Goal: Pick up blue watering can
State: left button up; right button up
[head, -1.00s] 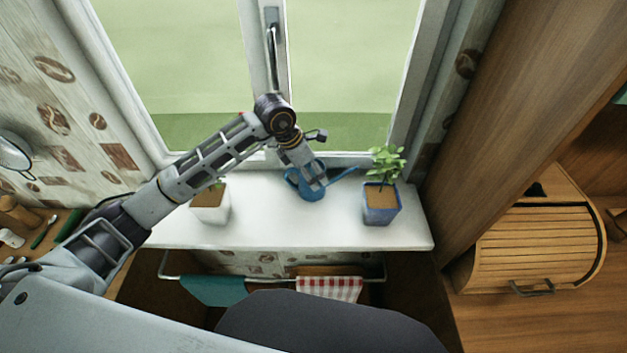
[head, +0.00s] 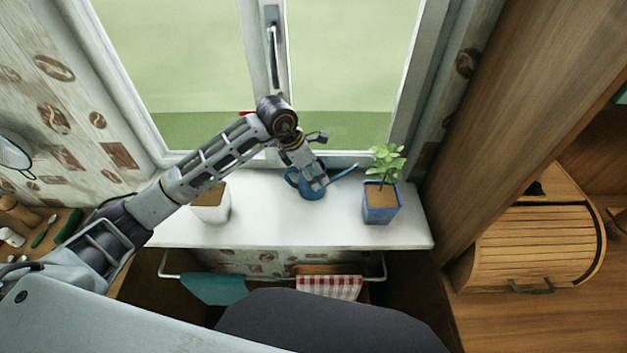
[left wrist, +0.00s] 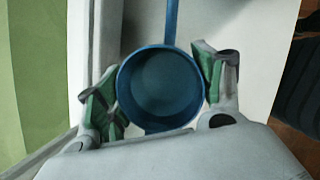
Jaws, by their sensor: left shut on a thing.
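The blue watering can (head: 312,193) stands upright on the white windowsill in the head view, its spout pointing right and its handle loop to the left. My left gripper (head: 316,182) reaches down over it from the left and is shut on it. In the left wrist view the round open top of the can (left wrist: 160,88) sits between the two green-padded fingers of my left gripper (left wrist: 160,90), one on each side. The can's inside looks empty. Its spout runs toward the top of that view. My right gripper is not in view.
A blue pot with a green plant (head: 381,205) stands close to the right of the can. A white pot with soil (head: 210,205) stands to the left, under my arm. The windowsill (head: 270,228) is clear in front. The window frame (head: 345,160) rises behind.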

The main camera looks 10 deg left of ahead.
pick_arm(q)
jog(key=shift+r, duration=0.1)
jog(key=shift+c, duration=0.2)
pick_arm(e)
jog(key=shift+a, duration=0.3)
pick_arm(q)
jog(key=shift+s+r+b, duration=0.1)
jog(key=shift+r+b, duration=0.2)
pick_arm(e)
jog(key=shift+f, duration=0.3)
pick_arm(q)
jog(key=shift+s+d+r+b, duration=0.15)
jog(key=shift+s+r+b, duration=0.2)
jog(key=shift+s+r, duration=0.5)
jog(key=shift+s+d+r+b, duration=0.1)
jog(key=shift+s+r+b, duration=0.3)
jog(key=shift+r, duration=0.8)
jog(key=shift+s+d+r+b, duration=0.15)
jog(key=shift+s+r+b, duration=0.15)
jog(key=shift+s+r, duration=0.55)
jog(key=s+d+b, duration=0.3)
jog(key=s, duration=1.2)
jog(key=shift+r, duration=0.25)
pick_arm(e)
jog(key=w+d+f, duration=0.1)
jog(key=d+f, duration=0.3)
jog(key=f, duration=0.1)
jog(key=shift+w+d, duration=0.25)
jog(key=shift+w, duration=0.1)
